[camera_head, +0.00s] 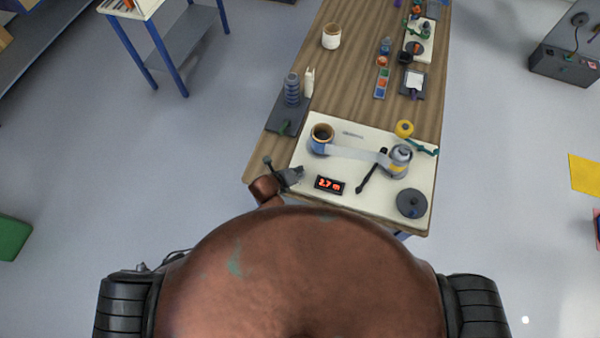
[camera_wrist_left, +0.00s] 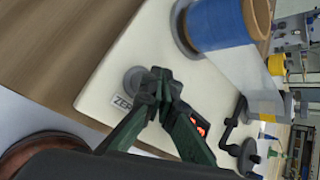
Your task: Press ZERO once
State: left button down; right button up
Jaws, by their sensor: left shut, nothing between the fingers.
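A white board (camera_head: 350,200) lies at the near end of the wooden table. A small label reading ZERO (camera_wrist_left: 121,104) is on the board in the left wrist view. A round grey button (camera_wrist_left: 132,77) sits beside it, partly hidden by my fingertips. My left gripper (camera_head: 296,175) is shut and empty at the board's left edge; in the left wrist view its fingertips (camera_wrist_left: 160,82) are over or beside the button. I cannot tell whether they touch it. A black display (camera_head: 329,185) with red digits, seemingly 2.7 m, is right of the gripper.
A blue film roll (camera_head: 322,141) stands behind the gripper, its clear strip (camera_head: 354,153) running to a grey roller (camera_head: 399,163). A black crank (camera_head: 370,171) and a dark disc (camera_head: 411,204) are to the right. A dark stand (camera_head: 287,115) is farther back.

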pick_arm(q)
jog(key=shift+f, duration=0.1)
jog(key=shift+f, duration=0.3)
jog(key=shift+f, duration=0.2)
dwell(0.4)
jog(key=shift+f, duration=0.3)
dwell(0.6)
jog(key=shift+r, duration=0.1)
jog(key=shift+r+p, duration=0.8)
